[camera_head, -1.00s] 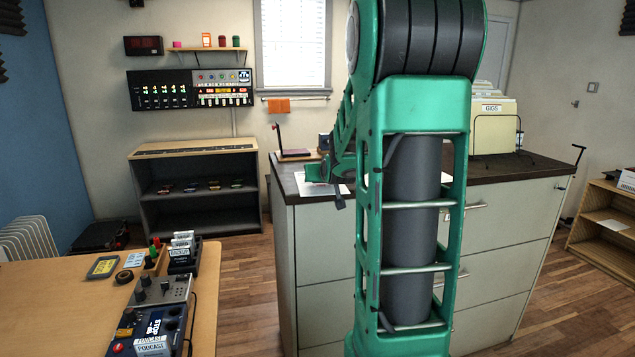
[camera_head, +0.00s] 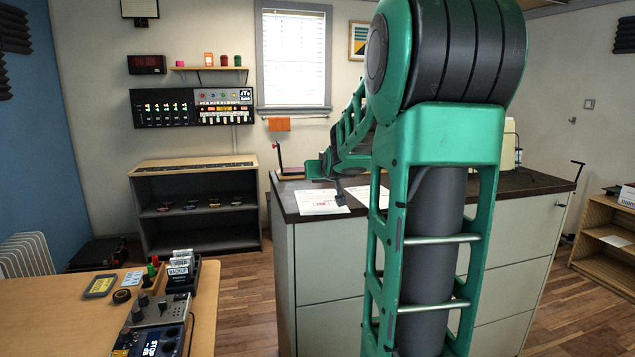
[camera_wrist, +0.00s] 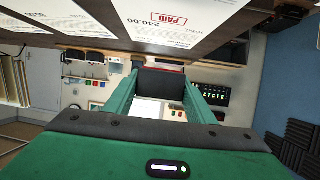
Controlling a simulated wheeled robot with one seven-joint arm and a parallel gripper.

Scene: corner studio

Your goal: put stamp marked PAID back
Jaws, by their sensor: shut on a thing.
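My gripper (camera_wrist: 160,100) is shut on a dark block with a thin reddish edge, the stamp (camera_wrist: 160,84); its label cannot be read. In the head view my gripper end is above the left part of the cabinet top, largely hidden by my own arm. A paper (camera_head: 318,202) with a red mark lies on that top. The wrist view, upside down, shows a paper (camera_wrist: 210,14) with a red PAID imprint. On the wooden desk at lower left, a black stamp rack (camera_head: 185,283) holds stamps with white labels, VIDEO and BACKUP among them.
The cabinet (camera_head: 320,270) stands in the middle, with a second paper (camera_head: 376,196) on top. The wooden desk (camera_head: 65,320) also carries a control box (camera_head: 160,312), a tape roll and a yellow-edged pad (camera_head: 100,286). Floor shows between desk and cabinet.

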